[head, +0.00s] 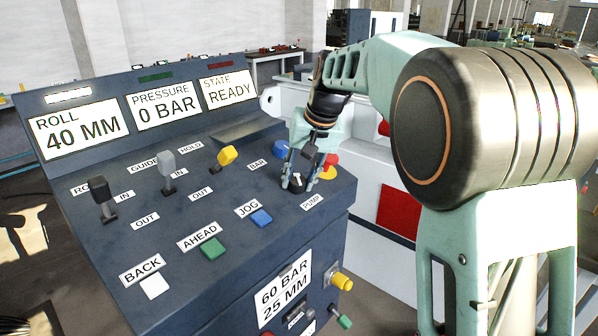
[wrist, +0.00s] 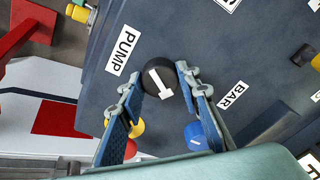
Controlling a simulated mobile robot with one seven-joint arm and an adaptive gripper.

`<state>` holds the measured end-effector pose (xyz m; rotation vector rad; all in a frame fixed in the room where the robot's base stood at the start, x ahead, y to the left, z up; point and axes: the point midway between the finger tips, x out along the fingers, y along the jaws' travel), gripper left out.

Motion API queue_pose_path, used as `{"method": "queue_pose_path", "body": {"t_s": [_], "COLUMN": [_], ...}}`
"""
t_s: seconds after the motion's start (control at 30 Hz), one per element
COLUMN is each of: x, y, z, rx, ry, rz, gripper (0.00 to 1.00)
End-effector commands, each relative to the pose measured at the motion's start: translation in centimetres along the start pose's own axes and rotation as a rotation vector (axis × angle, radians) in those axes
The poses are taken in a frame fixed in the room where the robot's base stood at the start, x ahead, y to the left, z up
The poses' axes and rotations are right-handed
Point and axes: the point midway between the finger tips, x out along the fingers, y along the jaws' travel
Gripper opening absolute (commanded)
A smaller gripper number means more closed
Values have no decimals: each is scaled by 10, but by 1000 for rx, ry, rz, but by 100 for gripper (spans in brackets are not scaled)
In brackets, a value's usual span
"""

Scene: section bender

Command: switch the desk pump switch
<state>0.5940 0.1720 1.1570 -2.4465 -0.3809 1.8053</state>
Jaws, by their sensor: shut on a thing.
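The desk pump switch is a black round knob with a white mark (wrist: 156,76), next to the PUMP label (wrist: 123,50) on the dark desk. My gripper (wrist: 158,92) has its two blue fingers on either side of this knob and is shut on it. In the head view my gripper (head: 297,180) points down at the desk's right side, above the PUMP label (head: 313,203), and partly covers the knob. The desk screens read ROLL 40 MM, PRESSURE 0 BAR (head: 163,104) and STATE READY (head: 229,89).
A blue knob (head: 281,149) by the BAR label and a red button on yellow (head: 331,161) stand close behind my gripper. A blue JOG button (head: 261,218), a green AHEAD button (head: 213,247) and several levers lie to the left. My arm spans the right side.

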Motion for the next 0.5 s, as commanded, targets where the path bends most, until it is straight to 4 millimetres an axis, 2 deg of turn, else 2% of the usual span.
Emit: {"method": "queue_pose_path", "body": {"t_s": [0.03,0.5], "x": [-4,-3], "y": [-1,-1], "z": [-2,-2], "rx": [41,394], "ry": [2,4], "rz": [4,38], "gripper": [7,7]}}
